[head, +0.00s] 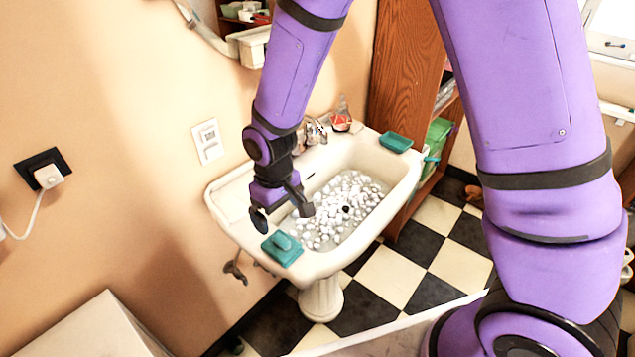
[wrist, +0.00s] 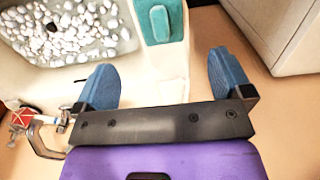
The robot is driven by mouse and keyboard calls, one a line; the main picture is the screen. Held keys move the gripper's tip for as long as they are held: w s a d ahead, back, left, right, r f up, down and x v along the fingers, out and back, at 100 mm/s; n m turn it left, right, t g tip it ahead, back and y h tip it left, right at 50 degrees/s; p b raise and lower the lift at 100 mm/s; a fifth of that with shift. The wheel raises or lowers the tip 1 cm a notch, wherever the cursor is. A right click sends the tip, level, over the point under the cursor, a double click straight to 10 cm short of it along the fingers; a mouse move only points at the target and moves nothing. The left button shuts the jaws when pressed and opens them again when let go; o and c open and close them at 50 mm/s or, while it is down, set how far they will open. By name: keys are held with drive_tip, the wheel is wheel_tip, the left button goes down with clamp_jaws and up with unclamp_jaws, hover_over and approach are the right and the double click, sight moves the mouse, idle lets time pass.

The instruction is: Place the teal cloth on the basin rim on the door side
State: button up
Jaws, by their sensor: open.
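A teal folded piece (head: 282,248), which looks like the cloth, lies on the near left rim of the white basin (head: 235,200). It has a smaller raised teal lump on top. In the wrist view this teal piece (wrist: 160,22) shows at the top middle, partly cut off by the frame edge. A second teal item (head: 396,141), flat and dish-like, sits on the far right corner of the rim. My gripper (head: 281,212) is open and empty, above the near left part of the basin, just behind the teal piece. Its blue fingers (wrist: 163,80) are wide apart in the wrist view.
White pebbles (head: 345,205) fill the basin bowl. Taps (head: 312,132) and a red item (head: 341,122) stand at the back rim. A wooden shelf unit (head: 405,60) is behind on the right. A white cabinet (head: 80,335) is at lower left. Checkered floor (head: 390,275) lies to the right.

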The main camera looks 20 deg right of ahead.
drive_tip(key=shift+r, duration=0.1)
drive_tip(key=s+d+r+m+t, duration=0.1)
drive_tip(key=s+d+r+m, duration=0.1)
drive_tip(key=d+r, duration=0.65)
drive_tip(key=s+d+r+m+t, duration=0.15)
drive_tip(key=d+r, duration=0.45)
drive_tip(key=r, duration=0.6)
drive_tip(key=s+d+r+m+t, duration=0.1)
drive_tip(key=s+d+r, duration=0.3)
drive_tip(key=s, duration=0.3)
drive_tip(key=s+d+r+m+t, duration=0.1)
drive_tip(key=s+d+r+m, duration=0.1)
drive_tip(key=s+d+r, duration=0.3)
drive_tip(key=shift+s+d+r+t, duration=0.3)
drive_tip(key=shift+s+r+t, duration=0.1)
drive_tip(key=shift+s, duration=0.8)
